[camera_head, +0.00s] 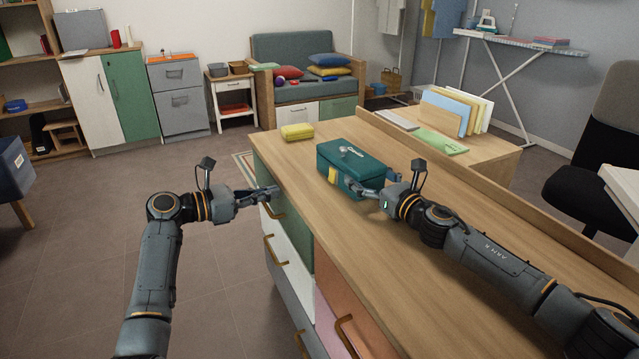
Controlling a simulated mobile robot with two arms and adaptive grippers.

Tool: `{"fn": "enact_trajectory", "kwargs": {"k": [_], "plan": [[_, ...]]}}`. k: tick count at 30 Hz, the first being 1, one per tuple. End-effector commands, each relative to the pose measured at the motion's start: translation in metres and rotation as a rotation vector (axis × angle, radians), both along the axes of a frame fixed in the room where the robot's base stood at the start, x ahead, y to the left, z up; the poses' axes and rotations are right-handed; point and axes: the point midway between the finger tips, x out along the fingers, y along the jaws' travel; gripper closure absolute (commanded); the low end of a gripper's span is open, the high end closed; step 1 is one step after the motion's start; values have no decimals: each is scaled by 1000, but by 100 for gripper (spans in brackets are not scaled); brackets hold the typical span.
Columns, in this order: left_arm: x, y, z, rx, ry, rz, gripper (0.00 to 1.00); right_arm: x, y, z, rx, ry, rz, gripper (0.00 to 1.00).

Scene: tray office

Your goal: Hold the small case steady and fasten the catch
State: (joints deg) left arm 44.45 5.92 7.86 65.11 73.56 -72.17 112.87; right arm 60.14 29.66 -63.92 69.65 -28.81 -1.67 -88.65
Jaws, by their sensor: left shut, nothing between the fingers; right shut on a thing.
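The small case (372,160) is a teal box on the wooden desk, with its lid down and a grey handle on top. A yellow patch shows on its left front side; I cannot make out the catch or whether it is fastened. My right gripper (354,185) is at the case's near side, shut on it, and its fingers cover part of that side. My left gripper (272,191) is shut and empty, left of the case and apart from it, by the desk's left edge above a drawer handle.
The wooden desk (420,270) is bare in front. Its drawers have protruding handles (275,250). A raised ledge runs along the right edge, with a file rack (443,119) beyond.

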Motion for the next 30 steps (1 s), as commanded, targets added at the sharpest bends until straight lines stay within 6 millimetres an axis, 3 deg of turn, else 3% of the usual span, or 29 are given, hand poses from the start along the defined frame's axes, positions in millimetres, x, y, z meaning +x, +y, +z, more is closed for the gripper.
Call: {"fn": "enact_trajectory", "kwargs": {"k": [14, 30], "plan": [[4, -5, -1, -16, 8, 5, 100, 0, 0, 0, -1, 1, 1, 61], [54, -86, -11, -14, 9, 2, 100, 0, 0, 0, -1, 1, 1, 61]]}}
